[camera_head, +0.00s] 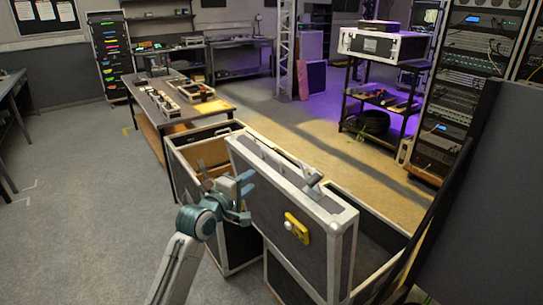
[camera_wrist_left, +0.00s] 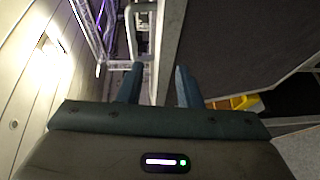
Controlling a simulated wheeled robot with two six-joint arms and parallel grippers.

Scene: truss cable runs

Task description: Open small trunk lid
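A dark trunk panel with pale metal edging (camera_head: 272,204), which looks like a lid, stands tilted up between two open case bodies. A yellow fitting with a pale round knob (camera_head: 297,228) is on its near face. My left gripper (camera_head: 249,182) is at the panel's left edge, over the left case; I cannot tell whether it touches. In the left wrist view its two fingers (camera_wrist_left: 158,67) are apart. A pale metal loop, like a handle (camera_wrist_left: 140,35), shows at and beyond the fingertips, not clamped. A yellow part (camera_wrist_left: 235,102) shows at right. My right gripper is not in view.
The left open case (camera_head: 208,134) has a wooden-looking inside. Another open case (camera_head: 372,222) lies right of the panel. A workbench with small parts (camera_head: 178,100) stands behind. A rack (camera_head: 465,90) and a large dark panel (camera_head: 490,220) bound the right. Floor at left is clear.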

